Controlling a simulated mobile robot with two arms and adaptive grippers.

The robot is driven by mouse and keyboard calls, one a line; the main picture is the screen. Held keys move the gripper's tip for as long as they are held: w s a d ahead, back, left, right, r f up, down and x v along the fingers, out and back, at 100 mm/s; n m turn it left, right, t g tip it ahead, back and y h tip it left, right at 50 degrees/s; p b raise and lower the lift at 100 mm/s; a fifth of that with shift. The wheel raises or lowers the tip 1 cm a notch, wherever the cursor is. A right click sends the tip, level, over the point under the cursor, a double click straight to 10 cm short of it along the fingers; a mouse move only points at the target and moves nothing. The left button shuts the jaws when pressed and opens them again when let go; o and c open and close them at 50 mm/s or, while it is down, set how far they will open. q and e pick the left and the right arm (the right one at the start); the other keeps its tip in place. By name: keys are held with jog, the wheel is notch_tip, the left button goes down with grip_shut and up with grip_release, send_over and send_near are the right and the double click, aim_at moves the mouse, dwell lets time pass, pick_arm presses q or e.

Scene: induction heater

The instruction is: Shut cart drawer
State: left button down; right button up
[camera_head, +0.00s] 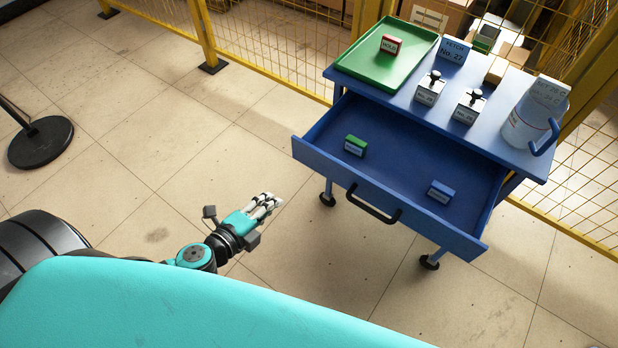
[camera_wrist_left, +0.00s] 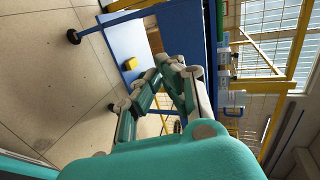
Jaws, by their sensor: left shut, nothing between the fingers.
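The blue cart (camera_head: 470,115) stands at the upper right in the head view. Its drawer (camera_head: 400,180) is pulled out toward me, with a black handle (camera_head: 372,206) on its front. A green-topped block (camera_head: 355,145) and a blue block (camera_head: 440,191) lie inside it. My left gripper (camera_head: 270,204) is shut and empty, left of the drawer front and apart from it. In the left wrist view, the fingers (camera_wrist_left: 172,62) show in front of part of the blue cart (camera_wrist_left: 185,25). My right gripper is not in view.
Yellow mesh fencing (camera_head: 270,45) runs behind. A black round stand base (camera_head: 40,142) is at left. Floor before the drawer is clear.

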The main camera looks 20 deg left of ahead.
pick_arm(q)
jog(key=d+r, duration=0.1)
jog(key=r, duration=0.1)
jog(key=p, duration=0.2)
send_near(316, 163)
jog(key=shift+m+t+h, duration=0.3)
jog(key=shift+m, duration=0.1)
jog(key=x, duration=0.6)
jog(key=shift+a+f, duration=0.2)
jog(key=shift+f, duration=0.2)
jog(key=shift+w+d, duration=0.1)
jog(key=shift+w, duration=0.35)
